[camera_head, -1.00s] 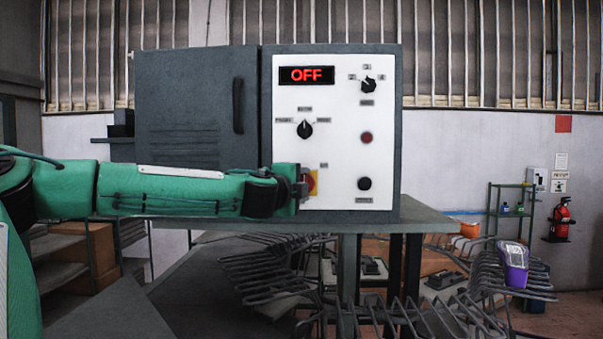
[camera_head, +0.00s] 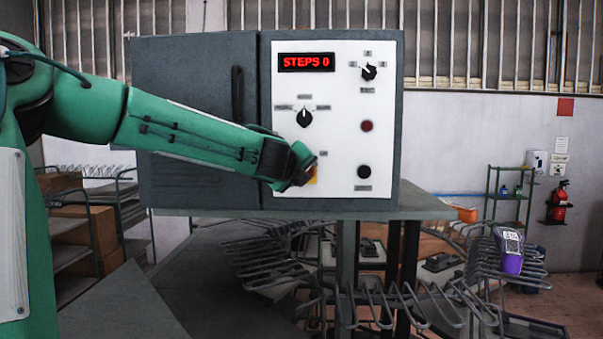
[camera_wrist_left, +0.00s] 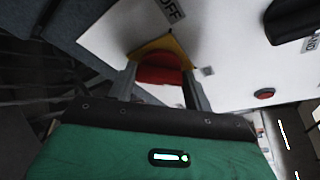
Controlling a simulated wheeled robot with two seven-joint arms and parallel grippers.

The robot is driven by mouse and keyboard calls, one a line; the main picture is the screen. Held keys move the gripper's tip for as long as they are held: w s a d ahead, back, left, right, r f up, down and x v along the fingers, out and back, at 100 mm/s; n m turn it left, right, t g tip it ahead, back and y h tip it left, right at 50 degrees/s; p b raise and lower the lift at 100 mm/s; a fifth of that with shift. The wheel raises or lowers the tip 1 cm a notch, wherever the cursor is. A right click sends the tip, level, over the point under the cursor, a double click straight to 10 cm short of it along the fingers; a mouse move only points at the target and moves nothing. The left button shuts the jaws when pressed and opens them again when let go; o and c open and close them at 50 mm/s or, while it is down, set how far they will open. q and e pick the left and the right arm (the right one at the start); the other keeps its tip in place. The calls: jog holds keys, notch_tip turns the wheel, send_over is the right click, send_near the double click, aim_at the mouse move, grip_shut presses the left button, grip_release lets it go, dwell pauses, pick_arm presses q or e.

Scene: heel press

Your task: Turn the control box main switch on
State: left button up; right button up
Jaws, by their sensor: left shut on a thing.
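The control box (camera_head: 333,188) has a white front panel with a display (camera_head: 306,62) that reads "STEPS 0" in red. The main switch (camera_wrist_left: 160,68) is a red knob on a yellow plate low on the panel's left side; in the head view only a sliver of it (camera_head: 314,172) shows past my gripper. My left gripper (camera_head: 308,172) is at the switch. In the left wrist view its fingers (camera_wrist_left: 160,84) stand on both sides of the red knob, shut on it. An "OFF" label (camera_wrist_left: 172,10) lies beside the yellow plate. My right gripper is out of view.
The panel also has an upper selector knob (camera_head: 369,72), a middle selector knob (camera_head: 304,117), a red button (camera_head: 367,126) and a black button (camera_head: 364,172). The box stands on a grey table (camera_head: 420,207). Wire racks (camera_head: 400,300) fill the space below.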

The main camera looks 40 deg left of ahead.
pick_arm(q)
jog(key=shift+f, duration=0.15)
dwell(0.4)
jog(key=o, duration=1)
jog(key=b+v, duration=0.2)
jog(key=v, duration=1.2)
jog(key=shift+w+d, duration=0.15)
